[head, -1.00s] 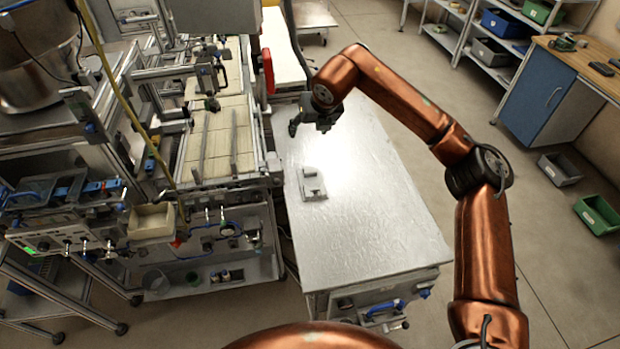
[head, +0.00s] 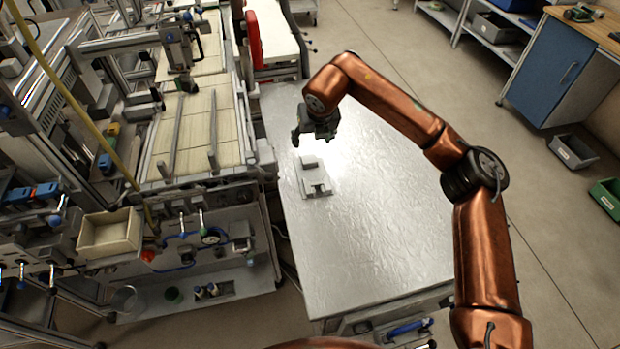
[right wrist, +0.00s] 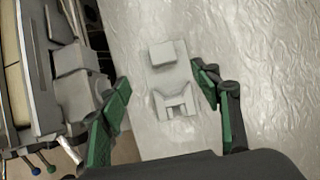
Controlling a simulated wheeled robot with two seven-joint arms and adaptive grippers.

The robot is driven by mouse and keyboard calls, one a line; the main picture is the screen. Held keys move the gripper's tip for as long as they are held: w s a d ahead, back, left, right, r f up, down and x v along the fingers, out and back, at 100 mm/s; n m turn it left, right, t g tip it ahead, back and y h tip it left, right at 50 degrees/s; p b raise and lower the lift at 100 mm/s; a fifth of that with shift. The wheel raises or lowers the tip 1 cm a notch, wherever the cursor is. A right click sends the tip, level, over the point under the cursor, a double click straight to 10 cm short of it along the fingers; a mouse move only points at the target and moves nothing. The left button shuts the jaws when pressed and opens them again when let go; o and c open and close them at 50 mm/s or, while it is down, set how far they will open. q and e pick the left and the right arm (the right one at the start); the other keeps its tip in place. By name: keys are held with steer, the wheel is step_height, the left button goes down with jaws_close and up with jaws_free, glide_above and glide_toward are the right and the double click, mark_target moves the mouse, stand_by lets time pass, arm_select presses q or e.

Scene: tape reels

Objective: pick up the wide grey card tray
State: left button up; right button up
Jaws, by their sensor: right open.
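The grey card tray (head: 316,188) lies flat on the shiny metal table, near its left edge. It is a pale grey plate with a raised block at its far end and a notched raised part at its near end. It also shows in the right wrist view (right wrist: 172,78). My right gripper (head: 313,138) is above the table just beyond the tray's far end in the head view. In the right wrist view its green-padded fingers (right wrist: 160,80) are spread apart, with the tray showing between them and nothing held. My left gripper is not in view.
The metal table (head: 385,230) is bare to the right of and in front of the tray. A machine frame with a tiled bed (head: 200,130) stands close along the table's left side. A beige bin (head: 110,233) hangs on its front. A blue cabinet (head: 548,65) stands far right.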

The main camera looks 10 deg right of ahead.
steer(key=b, duration=0.3)
glide_toward(310, 161)
steer(key=shift+b+x, duration=0.4)
steer(key=shift+x, duration=1.7)
steer(key=b+x, duration=0.1)
steer(key=x, duration=0.2)
steer(key=shift+w+f+b, duration=0.15)
steer(key=shift+f+b, duration=0.2)
steer(key=shift+f, duration=0.05)
steer(key=shift+w+f, duration=0.15)
steer(key=shift+f, duration=0.1)
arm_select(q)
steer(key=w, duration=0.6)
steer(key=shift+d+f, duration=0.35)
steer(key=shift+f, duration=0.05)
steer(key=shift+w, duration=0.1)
arm_select(e)
steer(key=c, duration=1.4)
